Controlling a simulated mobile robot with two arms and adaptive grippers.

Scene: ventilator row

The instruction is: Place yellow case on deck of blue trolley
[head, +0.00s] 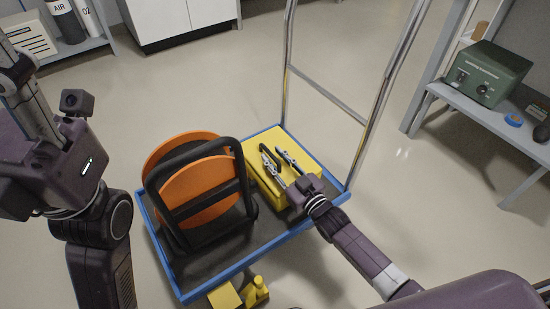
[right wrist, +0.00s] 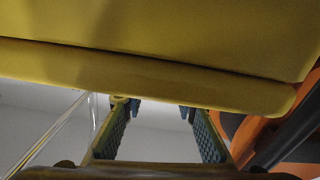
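The yellow case (head: 262,181) is at the back right of the blue trolley (head: 332,206), next to the orange reel. It appears to rest flat on the deck. My right gripper (head: 279,157) reaches over the case top from the right, fingers spread apart, close to its black handle (head: 269,162). In the right wrist view, the case (right wrist: 160,45) fills the upper part, and the two fingers of the gripper (right wrist: 160,110) stand apart with nothing visible between them. My left arm is at the left, but its fingers cannot be made out.
An orange reel (head: 200,192) in a black frame takes the left of the deck. The trolley's metal push handle (head: 328,92) rises behind. A small yellow object (head: 241,294) is at the near edge. A green device (head: 486,75) stands on a grey bench at right.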

